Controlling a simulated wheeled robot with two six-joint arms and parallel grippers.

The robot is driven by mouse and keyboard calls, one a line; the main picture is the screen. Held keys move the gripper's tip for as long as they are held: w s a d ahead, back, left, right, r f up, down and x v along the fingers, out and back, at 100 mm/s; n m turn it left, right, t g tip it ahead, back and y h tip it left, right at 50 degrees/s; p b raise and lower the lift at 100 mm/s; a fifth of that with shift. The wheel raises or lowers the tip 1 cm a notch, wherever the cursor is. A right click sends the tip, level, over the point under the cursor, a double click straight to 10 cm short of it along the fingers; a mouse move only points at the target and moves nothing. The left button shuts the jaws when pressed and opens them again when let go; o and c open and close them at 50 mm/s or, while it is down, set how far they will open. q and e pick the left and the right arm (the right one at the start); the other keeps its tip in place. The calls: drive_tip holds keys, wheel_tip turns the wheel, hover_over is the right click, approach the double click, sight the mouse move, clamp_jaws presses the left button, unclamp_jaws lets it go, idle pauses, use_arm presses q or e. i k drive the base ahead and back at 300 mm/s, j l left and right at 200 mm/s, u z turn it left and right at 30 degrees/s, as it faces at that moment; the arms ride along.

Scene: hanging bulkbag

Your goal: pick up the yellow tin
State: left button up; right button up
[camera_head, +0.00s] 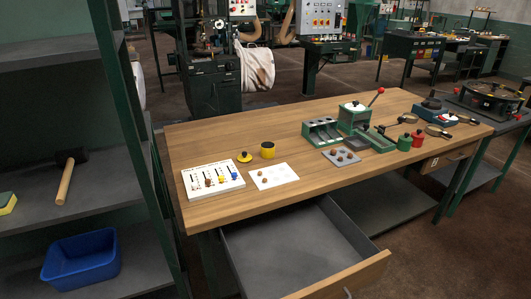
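The yellow tin (267,150) stands upright on the wooden table (220,142), left of the middle. It looks short and round, with a dark top that may be its open mouth. A flat yellow lid (244,157) with a dark knob lies on the table just left of the tin, apart from it. Neither of my grippers shows in the head view.
A white card (273,176) and a white board (212,180) with small coloured pieces lie in front of the tin. Green boxes (322,131) stand to its right. An open drawer (300,250) juts from the table front. A shelf (60,160) stands left.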

sight(268, 150)
drive_tip(key=i+l+u, duration=0.15)
drive_tip(key=l, duration=0.15)
drive_tip(key=i+l+u, duration=0.1)
drive_tip(key=l, duration=0.25)
drive_tip(key=i+l+u, duration=0.25)
drive_tip(key=l, duration=0.45)
drive_tip(key=i+j, duration=0.05)
drive_tip(key=i, duration=0.05)
